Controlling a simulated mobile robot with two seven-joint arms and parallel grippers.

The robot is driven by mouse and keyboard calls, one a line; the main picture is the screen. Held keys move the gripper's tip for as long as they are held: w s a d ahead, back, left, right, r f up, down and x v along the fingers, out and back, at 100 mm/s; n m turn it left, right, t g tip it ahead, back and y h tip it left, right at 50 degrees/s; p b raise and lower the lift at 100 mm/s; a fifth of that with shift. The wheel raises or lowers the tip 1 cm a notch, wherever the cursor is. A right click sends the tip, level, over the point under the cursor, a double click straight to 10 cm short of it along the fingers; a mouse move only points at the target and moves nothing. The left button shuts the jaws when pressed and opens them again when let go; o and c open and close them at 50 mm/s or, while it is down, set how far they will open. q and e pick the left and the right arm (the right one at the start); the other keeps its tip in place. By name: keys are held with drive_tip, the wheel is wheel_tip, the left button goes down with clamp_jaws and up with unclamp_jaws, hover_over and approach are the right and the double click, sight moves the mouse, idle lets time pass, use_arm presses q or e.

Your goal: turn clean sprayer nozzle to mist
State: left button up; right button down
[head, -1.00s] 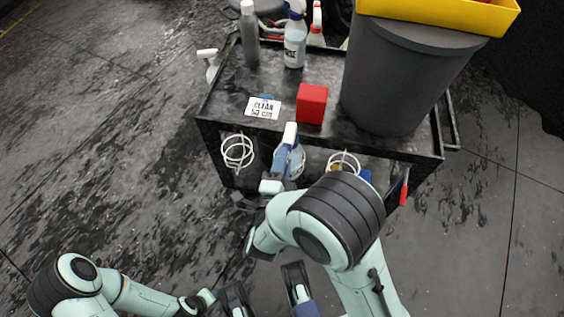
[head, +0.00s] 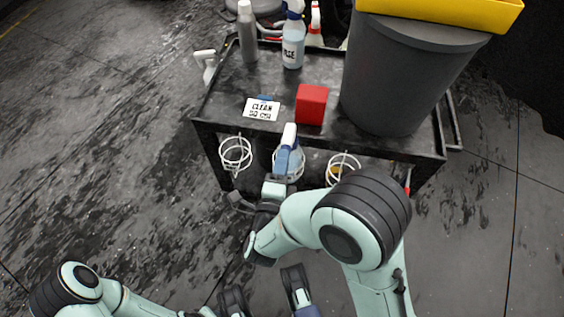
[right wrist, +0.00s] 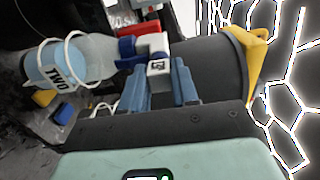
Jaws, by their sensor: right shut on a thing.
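A spray bottle (head: 295,162) with a white and blue head hangs in a white wire ring on the cart's near side. In the right wrist view the bottle (right wrist: 97,57) is pale blue, lies sideways in the picture and reads "TWO". My right gripper (head: 283,160) is at the head's front end. In the right wrist view its blue fingers (right wrist: 165,78) are shut on the white nozzle (right wrist: 157,64), which has a small dark mark on its face; the mark is too small to read.
The dark cart (head: 222,108) holds a red block (head: 311,104), a "CLEAN" card (head: 261,109), a grey bin (head: 400,85), a grey bottle (head: 247,32) and another sprayer (head: 293,45). Wire rings (head: 236,153) flank the held sprayer. Floor left of the cart is clear.

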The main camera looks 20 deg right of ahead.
drive_tip(key=c, duration=0.9)
unclamp_jaws()
drive_tip(key=shift+s, duration=0.1)
use_arm(q)
drive_tip(key=shift+t, duration=0.6)
drive_tip(key=w, duration=0.1)
drive_tip(key=w+r+p, duration=0.1)
drive_tip(key=w+r, duration=0.1)
drive_tip(key=shift+w+d+r+p, duration=0.15)
drive_tip(key=shift+d+r+p, duration=0.05)
drive_tip(key=shift+d+p, duration=0.1)
use_arm(e)
drive_tip(key=v, duration=1.3)
drive_tip(key=shift+s, duration=0.15)
